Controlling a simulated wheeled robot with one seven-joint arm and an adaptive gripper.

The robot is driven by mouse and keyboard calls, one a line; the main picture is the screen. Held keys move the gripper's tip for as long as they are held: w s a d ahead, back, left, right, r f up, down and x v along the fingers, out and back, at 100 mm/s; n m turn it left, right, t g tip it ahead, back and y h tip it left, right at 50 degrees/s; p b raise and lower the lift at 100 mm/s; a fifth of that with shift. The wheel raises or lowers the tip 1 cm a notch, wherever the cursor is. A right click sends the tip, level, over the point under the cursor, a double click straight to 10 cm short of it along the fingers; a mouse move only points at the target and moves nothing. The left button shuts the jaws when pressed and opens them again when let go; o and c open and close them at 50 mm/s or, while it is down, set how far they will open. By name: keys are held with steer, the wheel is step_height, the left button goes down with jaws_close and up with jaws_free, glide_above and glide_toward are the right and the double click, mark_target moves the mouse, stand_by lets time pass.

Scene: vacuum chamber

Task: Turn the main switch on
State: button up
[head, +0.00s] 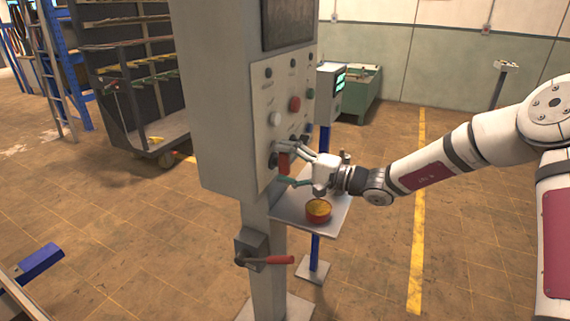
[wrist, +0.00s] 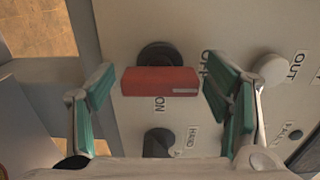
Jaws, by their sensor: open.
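The main switch is a red block-shaped handle (wrist: 160,82) on a dark round base, on the grey panel. In the wrist view the handle lies crosswise, with an ON label (wrist: 159,104) by it and a partly hidden OFF label (wrist: 204,66) to its right. The switch also shows in the head view (head: 284,163), low on the control panel. My gripper (wrist: 157,85) is open, with one green-padded finger on each side of the handle. Gaps show between the pads and the handle. In the head view my gripper (head: 283,166) is at the panel's lower edge.
Other knobs and buttons sit close by, including a white button (wrist: 271,70) and a black knob (wrist: 157,143). A small shelf (head: 335,217) with an orange bowl (head: 318,210) is below my gripper. A red-handled lever (head: 278,260) juts from the pedestal.

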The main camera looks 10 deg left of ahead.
steer(key=shift+a, duration=0.1)
steer(key=c, duration=1.2)
steer(key=shift+o, duration=0.2)
steer(key=shift+m, duration=0.3)
steer(key=m+p, duration=0.2)
steer(key=m, duration=0.1)
steer(key=shift+s, duration=0.1)
steer(key=m+p, duration=0.1)
steer(key=m, duration=0.4)
steer(key=shift+p, duration=0.3)
steer(key=m, duration=0.4)
steer(key=shift+m+p, duration=0.35)
steer(key=shift+m, duration=2.25)
